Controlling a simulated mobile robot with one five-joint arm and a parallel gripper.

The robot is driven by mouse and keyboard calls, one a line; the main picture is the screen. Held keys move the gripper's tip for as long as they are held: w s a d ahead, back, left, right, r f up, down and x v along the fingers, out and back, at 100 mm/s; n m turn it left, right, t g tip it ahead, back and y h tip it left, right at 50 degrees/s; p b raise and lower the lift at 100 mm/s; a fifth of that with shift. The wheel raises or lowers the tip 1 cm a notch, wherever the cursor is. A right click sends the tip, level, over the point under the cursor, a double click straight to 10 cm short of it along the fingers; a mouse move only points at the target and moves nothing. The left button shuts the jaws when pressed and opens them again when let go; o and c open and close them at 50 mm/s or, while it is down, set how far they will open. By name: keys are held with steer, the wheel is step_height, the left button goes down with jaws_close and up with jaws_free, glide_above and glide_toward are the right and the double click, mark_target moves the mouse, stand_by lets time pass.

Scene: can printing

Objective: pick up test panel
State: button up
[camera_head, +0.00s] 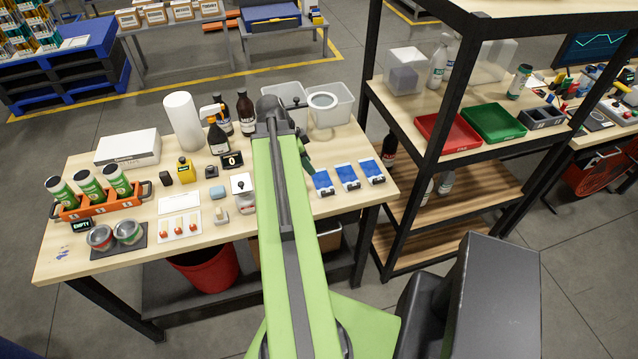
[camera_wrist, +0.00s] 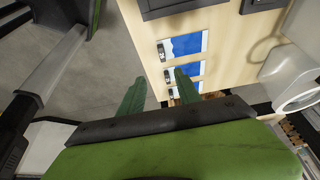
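Three blue-and-white panels, which look like the test panels, lie in a row near the right end of the table: a left one (camera_head: 323,183), a middle one (camera_head: 347,177) and a right one (camera_head: 372,171). Each has a dark clip-like piece at one end. The wrist view shows them too, the nearest to the image top being largest (camera_wrist: 187,45). My gripper (camera_wrist: 159,73) is open and empty, with two green fingers apart. In the wrist view the panels lie beside and beyond the right finger. In the head view my arm mostly hides the gripper.
Brown bottles (camera_head: 246,112), a paper roll (camera_head: 183,121) and white bins (camera_head: 330,105) stand toward the table's back. An orange can crate (camera_head: 98,209) is at left. A shelf rack (camera_head: 430,170) with red (camera_head: 448,133) and green trays (camera_head: 494,123) stands close on the right.

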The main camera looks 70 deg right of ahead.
steer(key=b, duration=1.1)
glide_above(328, 191)
steer(key=w+a, duration=0.2)
step_height(328, 191, down, 11)
steer(key=shift+a+r, duration=0.1)
steer(key=shift+a, duration=0.05)
steer(key=shift+s+f, duration=0.1)
steer(key=shift+f, duration=0.25)
steer(key=shift+s+d, duration=0.1)
steer(key=shift+d, duration=0.1)
steer(key=b+x, duration=0.5)
steer(key=shift+w+d+f, duration=0.1)
steer(key=shift+w+d, duration=0.1)
jaws_close()
